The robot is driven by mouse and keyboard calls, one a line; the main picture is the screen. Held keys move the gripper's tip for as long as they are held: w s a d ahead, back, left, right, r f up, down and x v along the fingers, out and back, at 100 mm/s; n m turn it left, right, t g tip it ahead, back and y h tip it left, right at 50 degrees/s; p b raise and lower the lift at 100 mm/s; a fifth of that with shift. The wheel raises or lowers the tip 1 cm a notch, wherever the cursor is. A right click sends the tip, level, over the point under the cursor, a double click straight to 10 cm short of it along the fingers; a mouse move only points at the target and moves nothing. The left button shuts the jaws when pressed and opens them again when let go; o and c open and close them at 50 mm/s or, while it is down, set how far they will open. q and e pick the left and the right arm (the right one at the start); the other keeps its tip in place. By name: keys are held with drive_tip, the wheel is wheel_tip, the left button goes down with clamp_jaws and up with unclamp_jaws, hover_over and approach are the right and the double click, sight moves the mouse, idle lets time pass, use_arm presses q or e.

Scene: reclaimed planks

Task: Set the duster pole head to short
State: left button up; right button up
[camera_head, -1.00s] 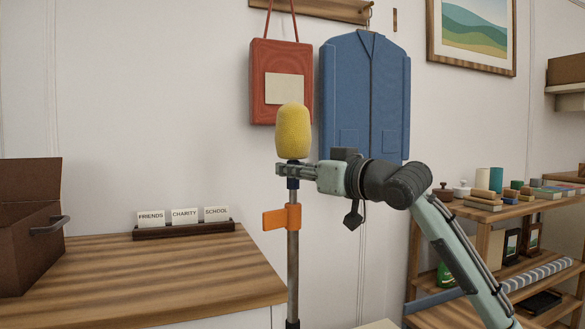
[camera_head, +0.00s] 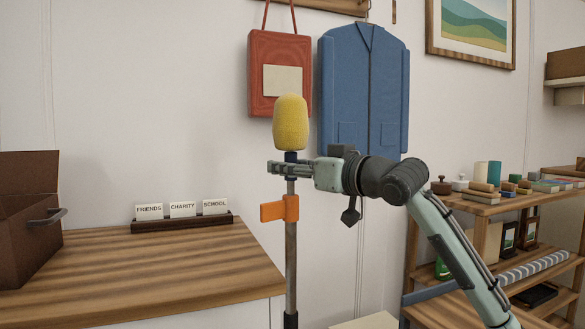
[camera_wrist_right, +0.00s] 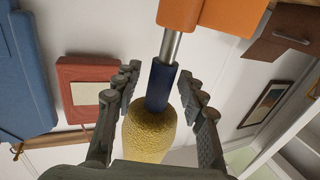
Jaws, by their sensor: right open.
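The duster pole stands upright in the head view, with a yellow sponge-like head (camera_head: 290,123), a dark blue collar (camera_head: 291,157) under it, an orange clamp with a side tab (camera_head: 280,208) and a grey metal shaft (camera_head: 291,250). My right gripper (camera_head: 287,168) is at the collar, just below the yellow head. In the right wrist view my open fingers (camera_wrist_right: 157,85) lie on both sides of the blue collar (camera_wrist_right: 161,85), with gaps visible. The yellow head (camera_wrist_right: 150,130) is close to the palm, and the orange clamp (camera_wrist_right: 205,12) is beyond the fingertips. My left gripper is out of view.
A wooden counter (camera_head: 150,270) at left holds a brown box (camera_head: 25,235) and a card rack (camera_head: 180,222). A red bag (camera_head: 265,95) and blue coat (camera_head: 362,90) hang on the wall behind. A wooden shelf (camera_head: 475,210) with small items stands right, behind my arm.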

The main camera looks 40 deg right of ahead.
drive_tip(key=s+d, duration=0.1)
drive_tip(key=s, duration=1.1)
drive_tip(key=shift+d, duration=0.25)
drive_tip(key=shift+w, duration=0.1)
